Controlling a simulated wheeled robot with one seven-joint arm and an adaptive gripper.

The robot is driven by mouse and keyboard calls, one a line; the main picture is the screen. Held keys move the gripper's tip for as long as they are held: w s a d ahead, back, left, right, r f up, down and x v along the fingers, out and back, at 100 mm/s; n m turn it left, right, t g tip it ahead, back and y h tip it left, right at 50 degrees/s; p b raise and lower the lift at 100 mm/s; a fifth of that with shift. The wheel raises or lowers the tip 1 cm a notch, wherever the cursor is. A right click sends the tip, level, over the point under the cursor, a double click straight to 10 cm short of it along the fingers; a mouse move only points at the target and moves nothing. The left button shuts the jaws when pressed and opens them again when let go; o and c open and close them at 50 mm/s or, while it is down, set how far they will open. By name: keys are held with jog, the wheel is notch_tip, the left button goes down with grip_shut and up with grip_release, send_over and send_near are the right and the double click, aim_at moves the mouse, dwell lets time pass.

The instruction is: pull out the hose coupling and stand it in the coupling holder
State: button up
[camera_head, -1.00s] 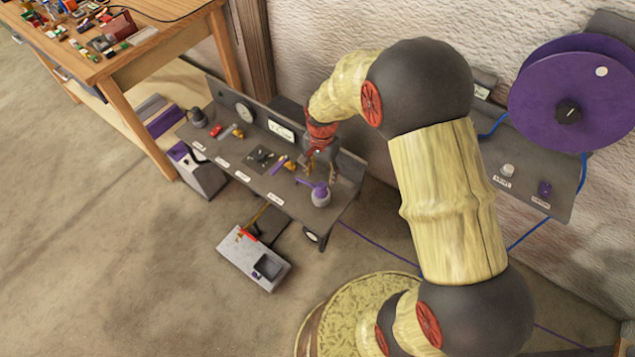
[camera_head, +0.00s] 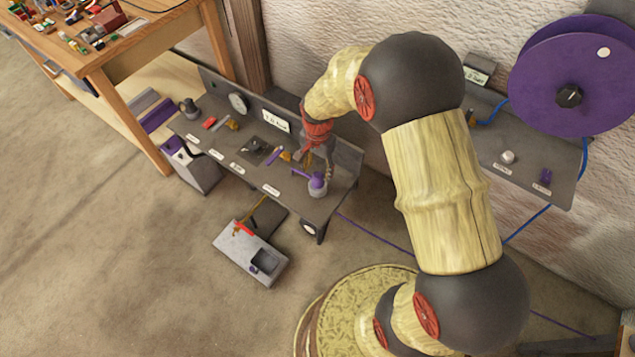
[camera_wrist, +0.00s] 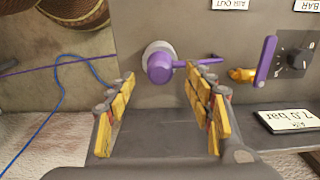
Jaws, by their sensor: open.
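A purple piece with a side lever (camera_head: 317,181) sits on a round grey base near the right end of the bench. In the wrist view the purple piece (camera_wrist: 160,67) is by the AIR OUT label; I cannot tell whether it is the hose coupling. My gripper (camera_head: 316,168) is over the bench, close behind this piece. In the wrist view my gripper (camera_wrist: 160,88) is open and empty, its yellow-padded fingers spread, with the purple piece showing beyond and between them, apart from both. On the right shelf, a small purple fitting (camera_head: 545,176) stands by an unreadable label. I cannot identify the coupling holder.
The bench also holds a brass valve with purple lever (camera_wrist: 244,75), a dial knob (camera_wrist: 297,58) and a pressure sign (camera_head: 276,121). A purple reel (camera_head: 568,95) and blue hose (camera_head: 530,236) are at right. A grey pedal box (camera_head: 250,253) is on the floor.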

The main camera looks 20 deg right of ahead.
aim_at(318, 175)
jog(key=shift+f+b, duration=1)
jog(key=shift+f, duration=1.65)
jog(key=shift+p, duration=0.4)
jog(key=shift+c, duration=1.2)
jog(key=c, duration=1.1)
grip_shut()
jog(key=shift+r, duration=0.25)
jog(key=shift+r+p, duration=2.4)
jog(key=shift+r, duration=0.4)
